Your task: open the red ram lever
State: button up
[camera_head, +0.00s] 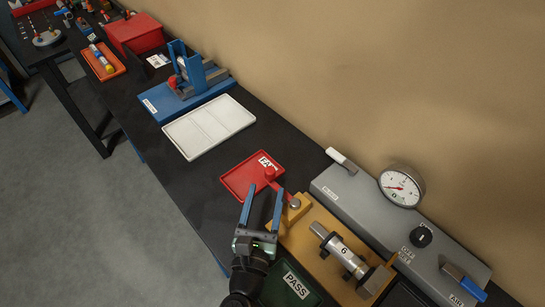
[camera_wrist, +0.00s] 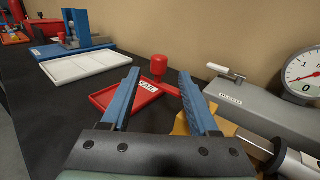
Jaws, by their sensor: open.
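The red ram lever (camera_head: 270,174) has a round knob on a short arm. The arm runs to a pivot on the yellow-brown fixture (camera_head: 322,262), which holds a metal cylinder marked 6 (camera_head: 338,250). My gripper (camera_head: 265,190) is open and empty, its two blue fingers pointing at the lever. In the wrist view the lever's knob (camera_wrist: 159,64) shows between the fingertips (camera_wrist: 158,72) and appears beyond them. Part of the lever's arm is hidden behind the right finger there. I cannot tell whether a finger touches the lever.
A red FAIL tray (camera_head: 238,180) lies behind the lever, and a green PASS tray (camera_head: 290,290) is beside my gripper. A grey bench unit with a gauge (camera_head: 402,185) and a blue-handled valve stands at right. A white tray (camera_head: 208,127) and blue fixture stand farther along the black table.

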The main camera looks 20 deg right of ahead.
aim_at(271, 168)
jog(key=p+x, duration=0.1)
jog(key=x, duration=0.8)
jog(key=shift+w+d, duration=0.1)
jog(key=shift+w, duration=0.3)
grip_shut()
dwell(0.9)
